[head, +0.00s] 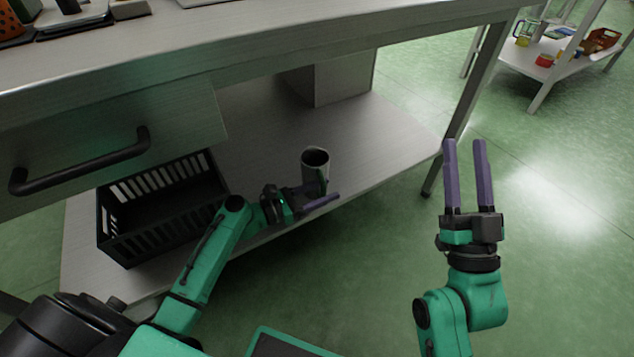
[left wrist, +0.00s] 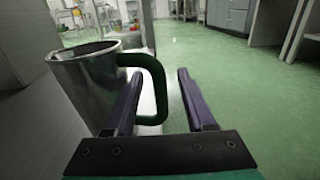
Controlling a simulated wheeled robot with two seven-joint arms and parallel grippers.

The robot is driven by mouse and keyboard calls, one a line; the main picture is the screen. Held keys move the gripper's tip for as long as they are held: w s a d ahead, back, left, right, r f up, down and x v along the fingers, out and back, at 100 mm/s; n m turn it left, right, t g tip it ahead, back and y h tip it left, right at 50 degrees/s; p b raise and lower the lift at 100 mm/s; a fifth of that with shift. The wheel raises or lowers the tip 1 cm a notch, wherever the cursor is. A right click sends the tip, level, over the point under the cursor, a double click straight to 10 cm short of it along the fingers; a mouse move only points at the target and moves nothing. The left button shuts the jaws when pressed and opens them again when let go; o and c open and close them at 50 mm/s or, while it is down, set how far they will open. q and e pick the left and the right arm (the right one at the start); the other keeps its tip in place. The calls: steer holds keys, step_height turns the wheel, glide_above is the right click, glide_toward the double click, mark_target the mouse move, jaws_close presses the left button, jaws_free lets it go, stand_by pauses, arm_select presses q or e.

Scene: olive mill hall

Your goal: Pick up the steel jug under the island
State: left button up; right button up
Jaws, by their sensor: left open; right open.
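The steel jug (head: 315,160) stands upright on the lower shelf (head: 270,130) of the island, near the shelf's front edge. In the left wrist view the jug (left wrist: 85,85) is at the left, with its dark green handle (left wrist: 158,75) towards the picture's middle. My left gripper (head: 322,194) is open at the jug's near side. In its wrist view the outer part of the handle appears between the two fingers (left wrist: 160,74); I cannot tell whether they touch it. My right gripper (head: 465,145) is open and empty, fingers pointing up in the picture, over the floor right of the island.
A black slotted crate (head: 120,245) stands on the shelf left of the jug. The drawer with a black handle (head: 80,165) and the island top overhang the shelf. An island leg (head: 470,90) stands right. A low rack (head: 560,70) holds small items. Floor between is clear.

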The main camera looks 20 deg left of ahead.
arm_select(q)
jaws_close()
stand_by(1.4)
